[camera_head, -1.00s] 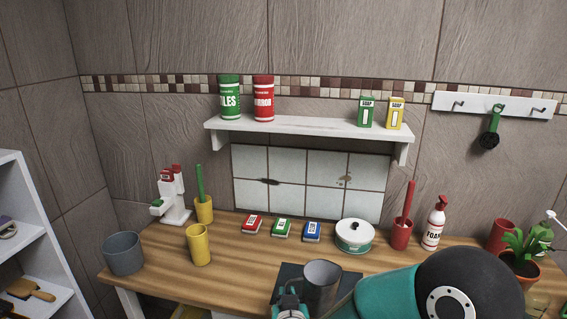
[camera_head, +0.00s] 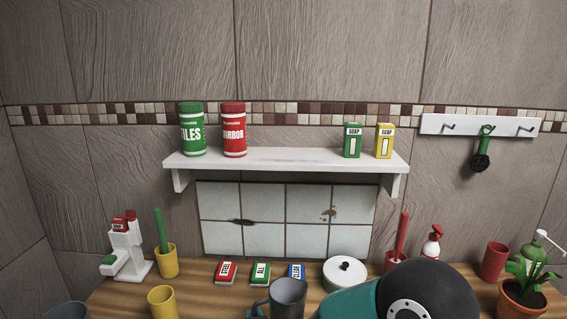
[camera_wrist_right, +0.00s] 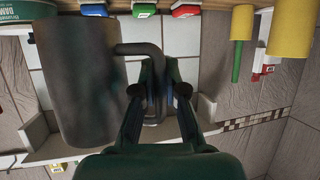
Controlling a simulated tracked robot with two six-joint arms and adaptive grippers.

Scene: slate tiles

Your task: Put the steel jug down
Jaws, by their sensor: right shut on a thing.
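The steel jug (camera_head: 288,299) is a dark grey cylinder at the bottom edge of the head view, in front of the blue box. In the wrist view the jug (camera_wrist_right: 78,85) fills the left side, with its bent handle (camera_wrist_right: 150,52) pointing to the gripper. My right gripper (camera_wrist_right: 160,95) is shut on that handle; in the head view only a bit of the gripper (camera_head: 257,312) shows, left of the jug. The jug's base is cut off in the head view, so I cannot tell whether it touches anything. My left gripper is not in view.
The wooden counter (camera_head: 196,302) holds red (camera_head: 227,272), green (camera_head: 261,273) and blue (camera_head: 297,271) boxes, a white lidded pot (camera_head: 345,277), a yellow cup (camera_head: 162,302) and a potted plant (camera_head: 522,297). A white shelf (camera_head: 285,160) with tins and soap boxes hangs above.

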